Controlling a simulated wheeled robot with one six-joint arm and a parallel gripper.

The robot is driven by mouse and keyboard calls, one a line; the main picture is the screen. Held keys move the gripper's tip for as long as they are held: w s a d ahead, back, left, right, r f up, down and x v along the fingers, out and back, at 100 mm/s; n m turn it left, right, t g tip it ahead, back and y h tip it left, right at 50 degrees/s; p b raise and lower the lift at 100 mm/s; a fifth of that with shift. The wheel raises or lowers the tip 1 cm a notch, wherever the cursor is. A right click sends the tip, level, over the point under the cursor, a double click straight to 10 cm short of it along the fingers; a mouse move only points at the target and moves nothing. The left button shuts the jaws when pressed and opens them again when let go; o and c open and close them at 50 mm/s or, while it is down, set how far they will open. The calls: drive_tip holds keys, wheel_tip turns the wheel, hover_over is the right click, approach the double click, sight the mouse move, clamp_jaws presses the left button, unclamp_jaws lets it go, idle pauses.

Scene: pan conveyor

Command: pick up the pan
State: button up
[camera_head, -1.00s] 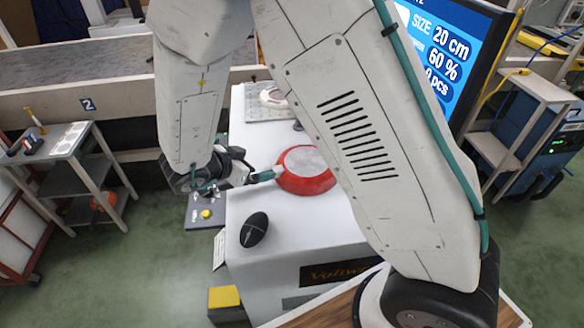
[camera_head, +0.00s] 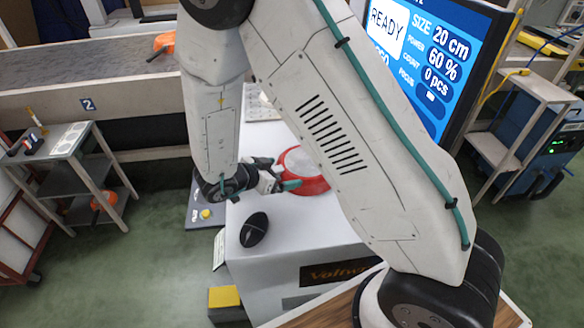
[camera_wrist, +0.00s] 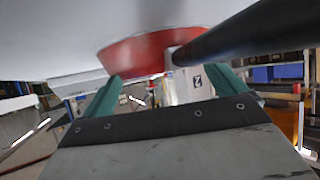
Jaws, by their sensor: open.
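The red pan (camera_head: 318,188) with a grey inside lies on the white worktop, partly hidden behind my arm in the head view. In the wrist view the red pan (camera_wrist: 135,52) is at the top middle, and its black handle (camera_wrist: 245,32) runs from it to the upper right, close to the camera. My gripper (camera_head: 287,184) is at the pan's left side in the head view. In the wrist view my gripper (camera_wrist: 165,84) shows two green fingers apart with nothing gripped between them. Whether a finger touches the pan I cannot tell.
A black oval object (camera_head: 254,229) lies on the white worktop (camera_head: 290,225). A screen (camera_head: 432,65) reading "READY" stands at the right. A conveyor (camera_head: 105,62) runs at the back left with an orange item (camera_head: 163,41) on it. A small grey shelf stand (camera_head: 66,143) stands left.

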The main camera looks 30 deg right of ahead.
drive_tip(key=c, duration=1.8)
drive_tip(key=shift+r, duration=0.1)
